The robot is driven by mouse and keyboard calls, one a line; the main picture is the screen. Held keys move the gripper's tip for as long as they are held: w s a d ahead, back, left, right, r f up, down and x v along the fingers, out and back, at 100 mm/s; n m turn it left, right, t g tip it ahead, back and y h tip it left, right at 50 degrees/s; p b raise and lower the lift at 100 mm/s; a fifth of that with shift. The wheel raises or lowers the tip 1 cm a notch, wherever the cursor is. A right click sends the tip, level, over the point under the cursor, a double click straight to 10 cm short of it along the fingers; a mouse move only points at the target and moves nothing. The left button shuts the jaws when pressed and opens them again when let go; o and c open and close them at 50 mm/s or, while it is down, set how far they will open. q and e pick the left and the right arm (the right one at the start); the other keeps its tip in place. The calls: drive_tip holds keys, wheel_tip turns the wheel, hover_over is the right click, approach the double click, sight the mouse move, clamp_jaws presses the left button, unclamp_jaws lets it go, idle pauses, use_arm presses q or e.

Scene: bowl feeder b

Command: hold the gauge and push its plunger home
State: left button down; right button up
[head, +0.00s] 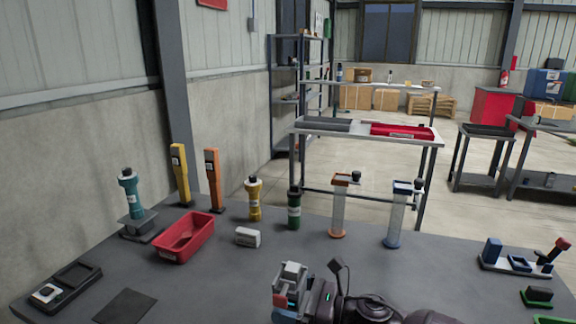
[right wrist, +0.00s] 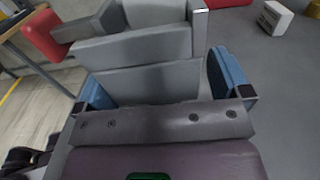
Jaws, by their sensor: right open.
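Two upright clear tubes with dark knobs stand towards the back right of the table in the head view, one with orange ends (head: 339,210) and one with blue ends (head: 396,218). I cannot tell which thing is the gauge. My left gripper is not in view.
A teal device on a stand (head: 130,195), red tray (head: 181,246), white box (head: 247,237), yellow cylinder (head: 254,203) and green cylinder (head: 294,212) stand left and behind. A fixture with a red-knobbed lever (head: 520,262) is at right. The table between is clear.

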drive_tip(key=v, duration=2)
drive_tip(key=shift+b, duration=0.3)
drive_tip(key=shift+s, duration=0.1)
